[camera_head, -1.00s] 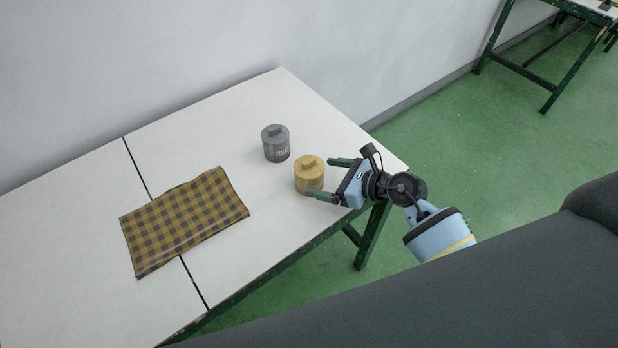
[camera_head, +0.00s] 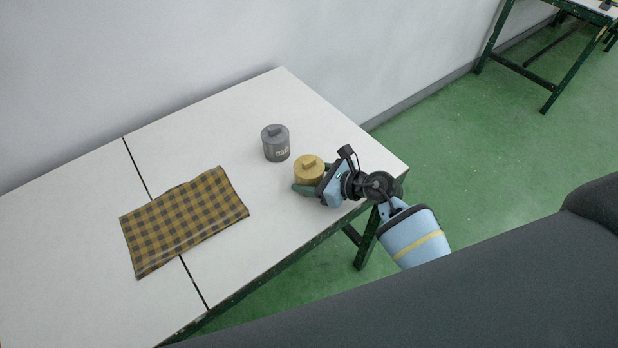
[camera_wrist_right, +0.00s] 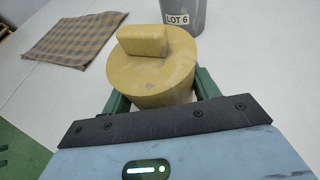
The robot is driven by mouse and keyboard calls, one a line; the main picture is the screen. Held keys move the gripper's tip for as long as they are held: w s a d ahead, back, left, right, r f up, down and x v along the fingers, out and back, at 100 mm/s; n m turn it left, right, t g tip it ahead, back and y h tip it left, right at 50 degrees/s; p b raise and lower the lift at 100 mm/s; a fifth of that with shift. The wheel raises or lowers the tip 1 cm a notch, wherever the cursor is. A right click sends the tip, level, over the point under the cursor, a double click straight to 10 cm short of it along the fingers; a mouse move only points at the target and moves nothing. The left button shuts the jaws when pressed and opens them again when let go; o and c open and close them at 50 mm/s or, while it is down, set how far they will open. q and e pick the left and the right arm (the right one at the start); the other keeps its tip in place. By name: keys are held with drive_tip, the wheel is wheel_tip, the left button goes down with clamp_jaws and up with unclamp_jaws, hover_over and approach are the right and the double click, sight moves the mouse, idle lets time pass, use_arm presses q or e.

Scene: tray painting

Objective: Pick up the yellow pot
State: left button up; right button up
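The yellow pot (camera_head: 309,168) is a short cylinder with a block-shaped knob on its lid. It stands upright on the white table and also fills the upper middle of the right wrist view (camera_wrist_right: 155,65). My right gripper (camera_head: 312,178) is low around the pot, one green finger on each side. The fingers (camera_wrist_right: 160,100) lie close against the pot's sides and look shut on it. Their tips are hidden behind the pot in the wrist view. My left gripper is not in view.
A grey pot (camera_head: 276,143) labelled LOT 6 in the wrist view (camera_wrist_right: 184,14) stands just behind the yellow pot. A folded checked cloth (camera_head: 184,222) lies to the left on the white table (camera_head: 250,255). A wall (camera_head: 150,75) runs behind the table.

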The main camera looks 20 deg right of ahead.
sight(314, 169)
drive_tip(key=c, duration=0.7)
drive_tip(key=shift+o, duration=0.2)
drive_tip(key=shift+r, duration=0.1)
drive_tip(key=shift+r, duration=0.45)
wheel_tip(314, 169, up, 3)
drive_tip(key=shift+s+f+p, duration=0.1)
drive_tip(key=shift+s+p, duration=0.05)
drive_tip(key=shift+p, duration=0.25)
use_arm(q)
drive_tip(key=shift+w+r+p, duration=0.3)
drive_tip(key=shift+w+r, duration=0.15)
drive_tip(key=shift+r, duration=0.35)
use_arm(e)
drive_tip(key=s+a+r, duration=0.1)
drive_tip(key=s, duration=1.4)
drive_tip(key=shift+s+a+r, duration=0.15)
drive_tip(key=shift+s+a, duration=0.05)
drive_tip(key=shift+s, duration=0.1)
